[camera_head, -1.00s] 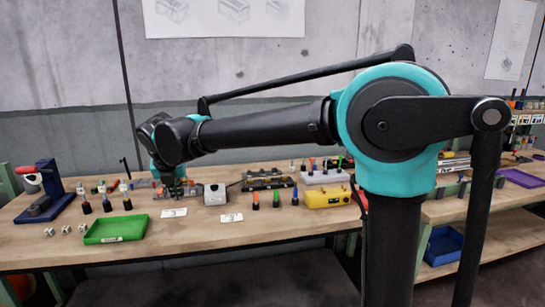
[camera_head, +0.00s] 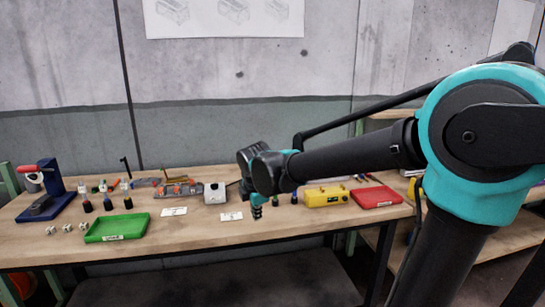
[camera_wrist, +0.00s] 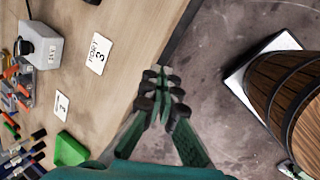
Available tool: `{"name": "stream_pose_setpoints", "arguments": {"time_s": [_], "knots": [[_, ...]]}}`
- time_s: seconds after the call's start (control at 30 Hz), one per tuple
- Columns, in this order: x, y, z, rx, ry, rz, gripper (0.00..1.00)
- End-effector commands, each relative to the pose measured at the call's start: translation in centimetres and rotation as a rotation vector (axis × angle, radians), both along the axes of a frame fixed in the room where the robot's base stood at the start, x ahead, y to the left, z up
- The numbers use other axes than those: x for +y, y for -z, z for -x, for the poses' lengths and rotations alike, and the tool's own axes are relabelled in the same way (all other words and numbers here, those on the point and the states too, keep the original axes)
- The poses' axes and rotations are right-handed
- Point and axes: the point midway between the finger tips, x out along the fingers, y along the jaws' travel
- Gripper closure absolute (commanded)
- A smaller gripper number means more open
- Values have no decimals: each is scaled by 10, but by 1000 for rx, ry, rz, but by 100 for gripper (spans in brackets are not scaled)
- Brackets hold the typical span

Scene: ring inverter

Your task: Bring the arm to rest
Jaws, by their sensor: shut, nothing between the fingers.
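My gripper (camera_head: 257,210) hangs at the end of my arm, pointing down in front of the workbench (camera_head: 180,238). In the wrist view my gripper (camera_wrist: 162,88) is shut, with its fingertips together and nothing between them. It shows near the bench's front edge, with grey floor to the right. In the head view my arm reaches in from the right and hides part of the bench's back right.
A green tray (camera_head: 117,228), white cards (camera_head: 232,216), a grey box (camera_head: 215,193), a yellow case (camera_head: 327,196) and a red tray (camera_head: 376,197) lie on the bench. A wooden barrel (camera_wrist: 285,95) stands on the floor. The bench's front strip is clear.

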Motion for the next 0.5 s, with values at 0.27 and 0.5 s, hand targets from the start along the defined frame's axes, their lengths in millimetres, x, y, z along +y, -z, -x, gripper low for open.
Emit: {"name": "stream_pose_setpoints", "arguments": {"time_s": [0.27, 0.5], "knots": [[-145, 70, 55, 48, 874, -337, 100], [-219, 124, 125, 59, 1553, -608, 100]]}}
